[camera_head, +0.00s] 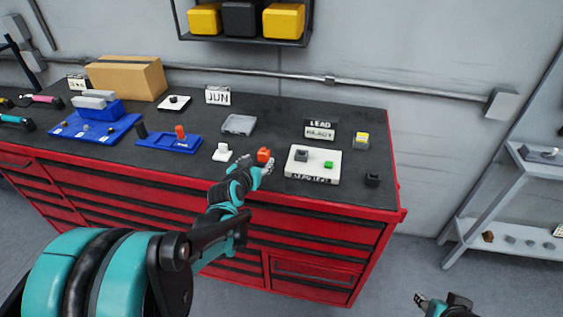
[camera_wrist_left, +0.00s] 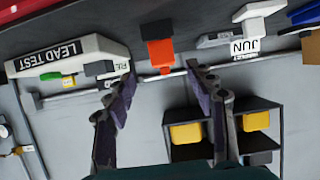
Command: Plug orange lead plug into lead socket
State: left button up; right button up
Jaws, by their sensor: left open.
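The orange lead plug (camera_head: 263,155) stands on the dark bench top, left of the white LEAD TEST block (camera_head: 330,175). The block carries a dark grey socket-like part (camera_head: 301,155) and a green piece (camera_head: 328,164). My left gripper (camera_head: 257,168) is at the plug, on its near side. In the left wrist view its open fingers (camera_wrist_left: 160,77) point toward the orange plug (camera_wrist_left: 159,54), which shows between and just beyond the fingertips. Contact cannot be made out. The block (camera_wrist_left: 65,58) shows left of the fingers there. My right gripper (camera_head: 440,303) is low at the right, away from the bench; its jaws are unclear.
A white piece (camera_head: 222,152) stands left of the plug. A LEAD READY sign (camera_head: 320,129), a yellow-topped grey block (camera_head: 361,141) and a small black block (camera_head: 372,180) are around the test block. Blue trays (camera_head: 168,142) lie further left. The bench's red front edge is close below.

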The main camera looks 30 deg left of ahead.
aim_at(262, 156)
pick_arm(q)
jog(key=shift+w+a+f, duration=0.1)
jog(key=shift+w+a, duration=0.1)
jog(key=shift+a, duration=0.1)
jog(key=shift+w+f, duration=0.15)
jog(key=shift+w, duration=0.15)
jog(key=b+x, duration=0.2)
jog(key=x, duration=0.5)
jog(key=shift+f+b, duration=0.25)
jog(key=shift+b, duration=0.15)
jog(key=shift+r, duration=0.1)
jog(key=shift+c, duration=1.2)
grip_shut()
